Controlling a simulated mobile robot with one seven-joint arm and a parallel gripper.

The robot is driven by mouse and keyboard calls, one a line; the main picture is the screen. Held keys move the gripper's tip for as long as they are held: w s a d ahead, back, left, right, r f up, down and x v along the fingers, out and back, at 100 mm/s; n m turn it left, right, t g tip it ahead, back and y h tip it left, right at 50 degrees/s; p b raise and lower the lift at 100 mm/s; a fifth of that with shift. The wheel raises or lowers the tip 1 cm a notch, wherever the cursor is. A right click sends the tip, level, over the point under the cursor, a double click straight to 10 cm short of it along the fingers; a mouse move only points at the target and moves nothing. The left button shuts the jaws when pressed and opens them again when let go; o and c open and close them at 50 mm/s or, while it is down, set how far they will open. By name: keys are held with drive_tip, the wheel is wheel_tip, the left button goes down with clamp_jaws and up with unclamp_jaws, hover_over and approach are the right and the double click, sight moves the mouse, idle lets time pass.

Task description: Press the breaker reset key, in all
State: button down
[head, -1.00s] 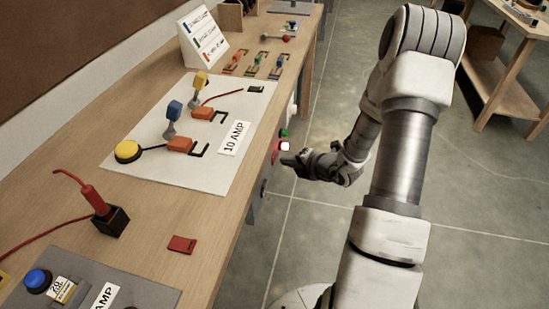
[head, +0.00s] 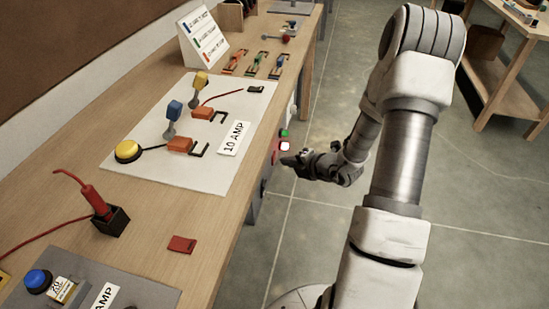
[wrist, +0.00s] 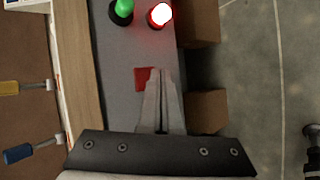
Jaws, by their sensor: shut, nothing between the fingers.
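A grey panel (wrist: 115,65) is mounted on the front side of the bench. On it a red square key (wrist: 143,78) shows in the wrist view, partly covered by my fingers. I take it for the breaker reset key, though no label on it is readable. My gripper (wrist: 160,72) is shut and empty, its fingertips over the right part of the red key. I cannot tell whether they touch it. In the head view my gripper (head: 285,160) is beside the bench's front edge, just below the lit red lamp (head: 285,146).
A green lamp (head: 284,133) is beside the lit red one. On the bench (head: 150,235) lie a white 10 AMP board (head: 215,170) with a yellow button (head: 128,151), a red probe in a black holder (head: 112,221) and a red tag (head: 182,244). Open floor is to the right.

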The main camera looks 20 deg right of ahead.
drive_tip(key=shift+w+a, duration=0.1)
drive_tip(key=shift+a, duration=0.05)
drive_tip(key=shift+w+a, duration=0.15)
drive_tip(key=shift+a, duration=0.05)
drive_tip(key=shift+w+a, duration=0.2)
drive_tip(key=shift+a, duration=0.15)
idle(0.8)
drive_tip(key=shift+s+d, duration=0.1)
drive_tip(key=shift+d, duration=0.05)
drive_tip(key=shift+s+d, duration=0.35)
drive_tip(key=shift+d, duration=0.2)
drive_tip(key=s+d, duration=0.1)
drive_tip(key=s+d+p, duration=0.1)
drive_tip(key=d+p, duration=0.1)
drive_tip(key=d, duration=0.1)
drive_tip(key=shift+s+d, duration=0.1)
drive_tip(key=shift+s, duration=0.3)
drive_tip(key=shift+r, duration=0.1)
idle(0.8)
